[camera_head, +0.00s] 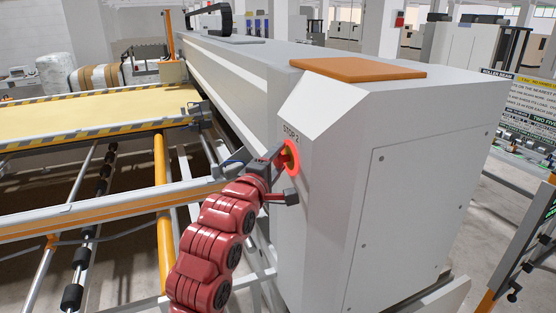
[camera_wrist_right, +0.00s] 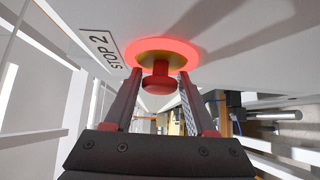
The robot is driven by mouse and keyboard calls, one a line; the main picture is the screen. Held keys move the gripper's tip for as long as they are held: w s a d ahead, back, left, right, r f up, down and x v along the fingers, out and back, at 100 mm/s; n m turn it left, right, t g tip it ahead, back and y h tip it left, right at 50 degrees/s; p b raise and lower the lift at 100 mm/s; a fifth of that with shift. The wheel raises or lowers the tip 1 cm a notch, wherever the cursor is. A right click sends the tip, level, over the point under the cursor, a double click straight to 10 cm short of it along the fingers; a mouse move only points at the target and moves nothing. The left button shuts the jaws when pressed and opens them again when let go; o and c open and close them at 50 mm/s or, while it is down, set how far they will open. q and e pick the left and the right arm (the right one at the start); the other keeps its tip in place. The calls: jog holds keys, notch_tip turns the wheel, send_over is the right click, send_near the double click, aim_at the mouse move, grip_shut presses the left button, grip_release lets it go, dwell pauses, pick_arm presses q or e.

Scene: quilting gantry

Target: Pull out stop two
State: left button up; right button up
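The stop two button (camera_wrist_right: 158,82) is a red mushroom knob on a yellow base inside a glowing red ring. It sits on the grey machine's sloped face under the label "STOP 2" (camera_wrist_right: 103,49). In the head view the ring (camera_head: 292,157) is partly hidden by my right gripper (camera_head: 281,163). In the right wrist view my right gripper (camera_wrist_right: 160,76) has its fingers on either side of the knob, with a gap showing on each side. It looks open and not closed on the knob. My left gripper is not in view.
The grey machine housing (camera_head: 420,180) fills the right, with an orange pad (camera_head: 343,69) on top. A quilting frame with yellow fabric (camera_head: 80,115) and an orange rail (camera_head: 110,205) lies to the left. A signboard (camera_head: 530,97) stands at the far right.

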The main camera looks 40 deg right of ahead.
grip_shut()
jog(key=shift+a, duration=0.15)
jog(key=shift+w+a+f, duration=0.1)
jog(key=shift+w+a, duration=0.1)
jog(key=shift+a, duration=0.45)
jog(key=shift+o, duration=0.4)
grip_release()
jog(key=o, duration=0.3)
jog(key=shift+a, duration=0.15)
jog(key=shift+o, duration=0.2)
